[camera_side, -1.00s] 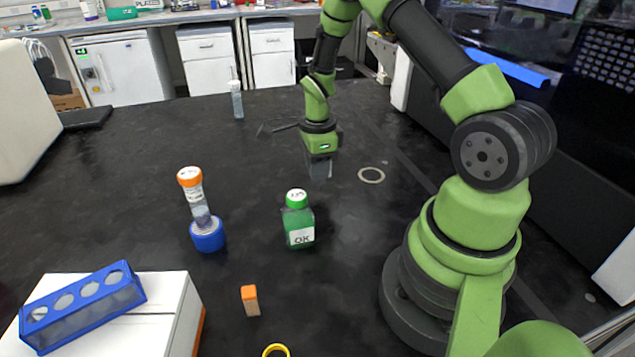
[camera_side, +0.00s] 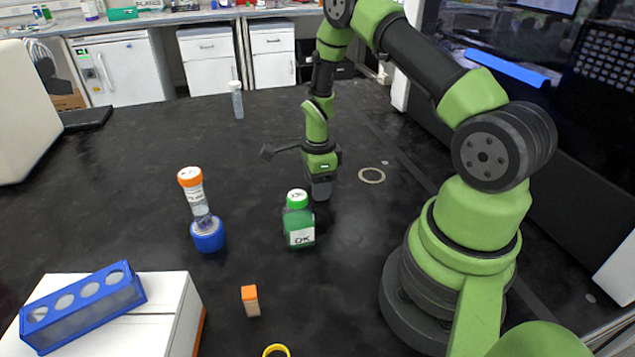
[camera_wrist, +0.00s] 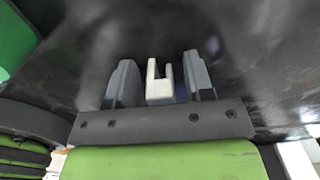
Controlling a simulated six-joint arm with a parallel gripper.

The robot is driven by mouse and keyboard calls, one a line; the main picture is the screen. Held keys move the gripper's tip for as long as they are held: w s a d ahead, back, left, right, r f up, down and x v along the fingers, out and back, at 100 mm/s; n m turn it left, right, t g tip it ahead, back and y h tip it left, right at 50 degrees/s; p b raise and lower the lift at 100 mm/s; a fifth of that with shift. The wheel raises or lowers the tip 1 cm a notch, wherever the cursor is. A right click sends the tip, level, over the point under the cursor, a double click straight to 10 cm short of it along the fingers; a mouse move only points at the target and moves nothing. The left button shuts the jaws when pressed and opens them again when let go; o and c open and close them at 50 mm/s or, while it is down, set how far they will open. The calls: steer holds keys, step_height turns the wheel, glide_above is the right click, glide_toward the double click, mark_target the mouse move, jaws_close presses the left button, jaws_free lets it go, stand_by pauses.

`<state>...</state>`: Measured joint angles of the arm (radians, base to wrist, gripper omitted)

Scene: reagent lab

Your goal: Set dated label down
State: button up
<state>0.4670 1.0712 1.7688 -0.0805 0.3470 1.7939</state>
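My gripper (camera_side: 320,190) points down just behind and right of the green bottle (camera_side: 299,222) in the side view. In the wrist view my gripper's fingers (camera_wrist: 163,85) stand apart. A small white U-shaped piece (camera_wrist: 160,92) shows between them, with a dark gap on its right. I cannot tell whether it is the dated label, or whether it touches a finger. The green bottle stands upright with a green cap and a white label reading OK. No separate dated label can be made out in the side view.
Left of the bottle, an orange-capped tube (camera_side: 194,190) leans in a blue round holder (camera_side: 207,236). An orange-topped block (camera_side: 250,300), a yellow ring (camera_side: 276,351) and a blue rack (camera_side: 82,305) on a white box (camera_side: 168,297) are nearer. A pale ring mark (camera_side: 371,175) lies right.

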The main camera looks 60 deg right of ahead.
step_height(320, 180, up, 12)
steer(key=shift+r, duration=0.1)
steer(key=s+a+r+n+t, duration=0.2)
steer(key=s+a+r+n, duration=0.1)
steer(key=a+r+n, duration=0.4)
steer(key=s+a+r+n+t, duration=0.3)
steer(key=s+a+r+n, duration=0.15)
steer(key=r+n, duration=0.4)
steer(key=s+a+r+n+t+y, duration=0.2)
steer(key=s+a+r+n, duration=0.1)
steer(key=s+a+n, duration=0.2)
steer(key=shift+s+a+r+n, duration=0.2)
steer(key=shift+s+a+n, duration=0.15)
steer(key=shift+s+n, duration=0.75)
steer(key=shift+w, duration=0.15)
